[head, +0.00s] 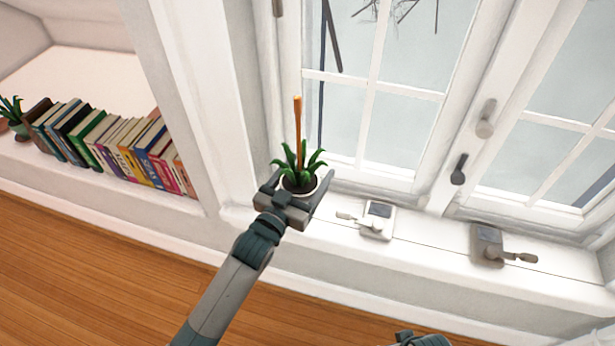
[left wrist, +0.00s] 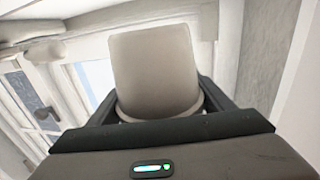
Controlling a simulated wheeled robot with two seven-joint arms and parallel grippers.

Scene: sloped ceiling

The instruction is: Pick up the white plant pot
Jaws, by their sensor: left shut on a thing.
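The white plant pot (head: 316,187) holds dark soil, a spiky green plant (head: 301,158) and an upright orange-brown stick (head: 298,122). My left gripper (head: 299,184) has its fingers on both sides of the pot and is shut on it, near the left end of the window sill. In the left wrist view the pot (left wrist: 154,70) fills the middle between the fingers. I cannot tell for sure whether its base touches the sill. Only a small dark part of my right arm shows at the bottom edge of the head view; its jaws are not visible.
The white window sill (head: 420,255) runs to the right, with two window latches (head: 376,219) (head: 490,245) on it. The window stands just behind the plant. A row of books (head: 110,150) and another potted plant (head: 14,118) stand in a niche at left.

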